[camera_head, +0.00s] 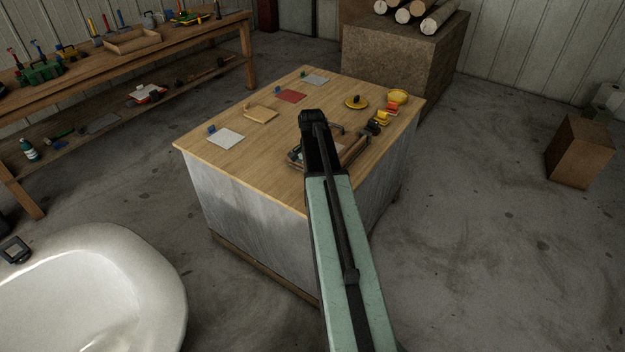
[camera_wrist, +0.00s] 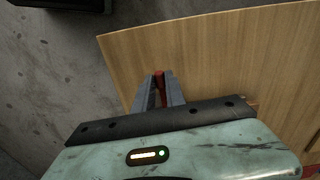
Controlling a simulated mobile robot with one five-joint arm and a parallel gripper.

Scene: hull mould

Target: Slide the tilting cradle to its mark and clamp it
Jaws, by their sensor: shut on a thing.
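The cradle (camera_head: 355,150) appears to be the low brown and dark frame near the right side of the wooden bench top (camera_head: 240,165) in the head view. My arm covers part of it, and its tilt and any mark beside it cannot be made out. In the wrist view my gripper (camera_wrist: 159,77) is over the wooden top, close to its edge. Its two grey fingers are shut on a narrow red part (camera_wrist: 160,88). Most of that part is hidden between the fingers, so I cannot tell what it belongs to. The fingertips are hidden in the head view.
On the bench top are grey plates (camera_head: 226,138), a red mat (camera_head: 291,96), a wooden tray (camera_head: 261,114), a yellow dish (camera_head: 356,102) and small yellow items (camera_head: 397,97). A white basin (camera_head: 90,290) stands front left. A brown box (camera_head: 580,150) stands right on open floor.

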